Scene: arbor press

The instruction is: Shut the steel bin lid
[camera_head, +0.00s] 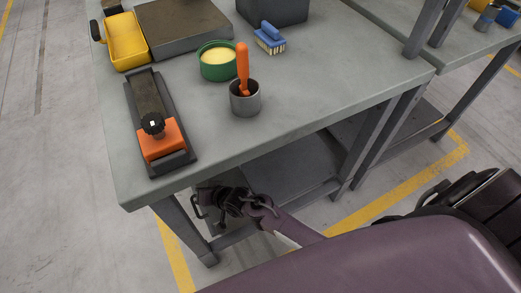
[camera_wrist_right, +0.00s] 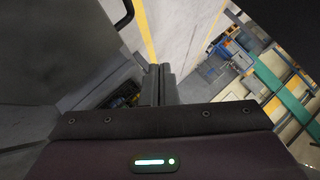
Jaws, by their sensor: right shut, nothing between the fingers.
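I cannot make out the steel bin or its lid for certain in either view. In the right wrist view my right gripper (camera_wrist_right: 160,70) is shut, with its two dark fingers together and nothing between them. Large grey surfaces fill the left of that view close to the fingers, and I cannot tell what they belong to. In the head view a dark jointed part on a purple link shows below the bench's front edge; I cannot tell which part it is. My left gripper is not in view.
The grey bench (camera_head: 310,100) carries an orange-ended block in a dark tray (camera_head: 185,138), a yellow bin (camera_head: 125,40), a green tub (camera_head: 218,70), a steel cup (camera_head: 245,103) with an orange-handled tool, and a blue brush (camera_head: 270,38). A lower shelf (camera_head: 265,180) lies underneath.

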